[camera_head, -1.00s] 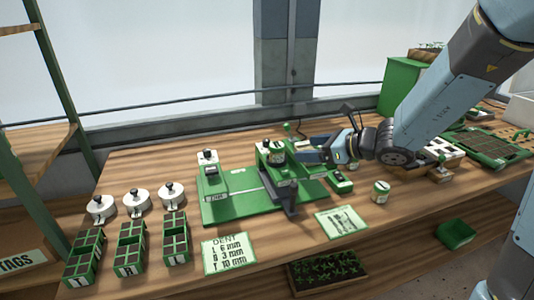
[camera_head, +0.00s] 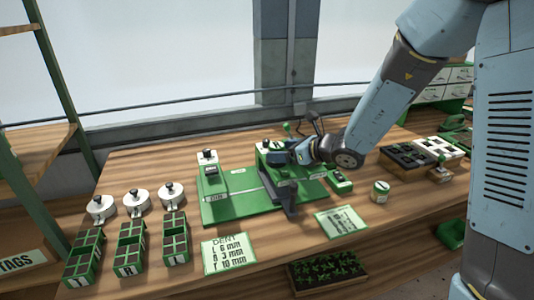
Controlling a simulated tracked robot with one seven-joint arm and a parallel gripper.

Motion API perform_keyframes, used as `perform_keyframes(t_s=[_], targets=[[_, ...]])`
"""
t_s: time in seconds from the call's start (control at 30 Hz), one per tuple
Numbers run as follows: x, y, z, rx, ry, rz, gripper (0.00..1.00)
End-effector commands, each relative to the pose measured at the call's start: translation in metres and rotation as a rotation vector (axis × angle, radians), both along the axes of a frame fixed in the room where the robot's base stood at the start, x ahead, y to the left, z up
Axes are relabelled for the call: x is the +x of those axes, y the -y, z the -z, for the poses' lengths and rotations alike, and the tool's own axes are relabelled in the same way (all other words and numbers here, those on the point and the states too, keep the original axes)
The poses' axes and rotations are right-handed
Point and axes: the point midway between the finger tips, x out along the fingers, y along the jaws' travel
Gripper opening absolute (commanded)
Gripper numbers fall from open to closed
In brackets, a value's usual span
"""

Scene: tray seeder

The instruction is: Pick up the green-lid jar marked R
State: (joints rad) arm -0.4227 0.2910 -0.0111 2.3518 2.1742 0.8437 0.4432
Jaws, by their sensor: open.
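A small white jar with a green lid (camera_head: 380,191) stands upright on the bench, right of the green seeder; any letter on it is too small to read. My gripper (camera_head: 284,153) is open, left of and farther back than this jar, at the upright green block of the seeder (camera_head: 228,211). The fingers are small and partly hidden by my wrist, and I cannot tell whether they touch the block or anything on it.
Three white discs with black knobs (camera_head: 137,200) and three green cell trays (camera_head: 130,248) stand at the left. A DENT card (camera_head: 229,253) and another card (camera_head: 341,222) lie in front. A small green box (camera_head: 340,181) sits between seeder and jar. Dark trays (camera_head: 407,157) lie at right.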

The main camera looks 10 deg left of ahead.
Motion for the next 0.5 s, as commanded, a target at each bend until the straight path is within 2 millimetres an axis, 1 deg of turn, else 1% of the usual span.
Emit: perform_keyframes(t_s=[0.3, 0.4, 0.5], targets=[[0.014, -0.035, 0.015, 0.000, -0.001, -0.002, 0.81], [0.016, -0.040, 0.017, 0.000, 0.000, -0.001, 0.81], [0.016, -0.040, 0.017, 0.000, 0.000, -0.001, 0.81]])
